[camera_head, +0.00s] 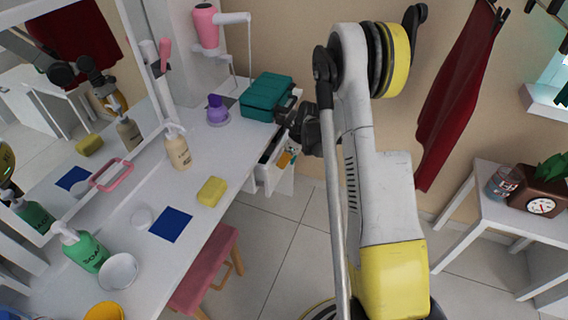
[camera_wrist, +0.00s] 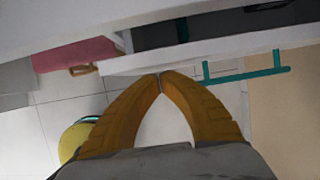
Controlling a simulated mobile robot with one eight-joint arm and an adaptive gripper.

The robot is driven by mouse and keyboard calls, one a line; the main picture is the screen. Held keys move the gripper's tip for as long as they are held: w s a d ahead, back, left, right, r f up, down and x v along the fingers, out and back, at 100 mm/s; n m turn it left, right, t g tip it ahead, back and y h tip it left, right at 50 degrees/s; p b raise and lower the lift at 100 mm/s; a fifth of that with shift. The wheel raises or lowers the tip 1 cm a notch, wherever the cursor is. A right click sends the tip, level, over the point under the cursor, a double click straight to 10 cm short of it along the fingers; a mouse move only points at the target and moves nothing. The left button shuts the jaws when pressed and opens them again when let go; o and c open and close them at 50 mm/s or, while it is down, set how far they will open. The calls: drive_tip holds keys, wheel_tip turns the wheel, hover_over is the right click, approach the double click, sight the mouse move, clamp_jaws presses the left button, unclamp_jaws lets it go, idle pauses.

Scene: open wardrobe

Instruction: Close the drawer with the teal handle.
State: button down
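The drawer (camera_wrist: 215,57) with the teal handle (camera_wrist: 245,75) stands open in the wrist view, with its dark inside showing behind the white front. The handle is a bar on two posts, right of my fingertips. My gripper (camera_wrist: 160,77) has orange fingers whose tips meet, with nothing visible between them. The tips overlap the drawer front left of the handle; I cannot tell whether they touch it. In the head view, the open white drawer (camera_head: 275,177) is below the far end of the vanity, and my gripper (camera_head: 290,157) is partly hidden beside it.
The white vanity top (camera_head: 205,155) holds a teal box (camera_head: 268,96), a yellow sponge (camera_head: 212,191), a purple item (camera_head: 217,110) and soap bottles. A pink stool (camera_head: 207,268) stands below. A side table (camera_head: 490,205) is at the right. Tiled floor is open between.

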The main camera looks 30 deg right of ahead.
drive_tip(key=w+a, duration=0.1)
drive_tip(key=w, duration=0.1)
drive_tip(key=w+a, duration=0.2)
idle(0.3)
